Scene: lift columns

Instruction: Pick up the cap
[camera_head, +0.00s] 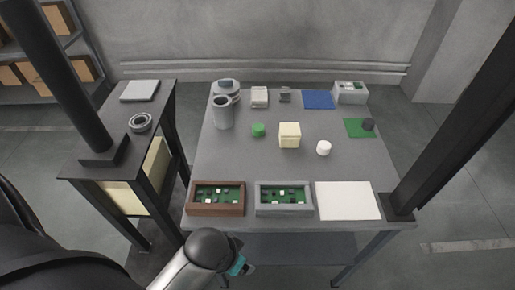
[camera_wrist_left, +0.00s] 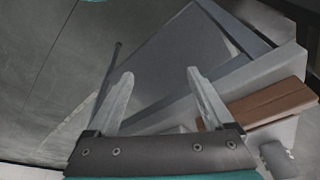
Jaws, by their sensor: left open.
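A small white round piece (camera_head: 323,148) and a small green round piece (camera_head: 258,130) stand apart on the grey table; I cannot tell for sure which one is the cap. My left gripper is low at the table's front edge in the head view, with only its teal part (camera_head: 238,266) clearly showing. In the left wrist view the left gripper (camera_wrist_left: 160,75) is open, with nothing between its fingers. Neither round piece is clearly seen in that view. My right gripper is not in view.
A pale yellow block (camera_head: 289,135) stands between the round pieces. A grey cup (camera_head: 223,112) is at the left. A brown tray (camera_head: 217,211), a grey tray (camera_head: 284,211) and a white sheet (camera_head: 347,200) line the front. Dark columns flank the table (camera_head: 300,170).

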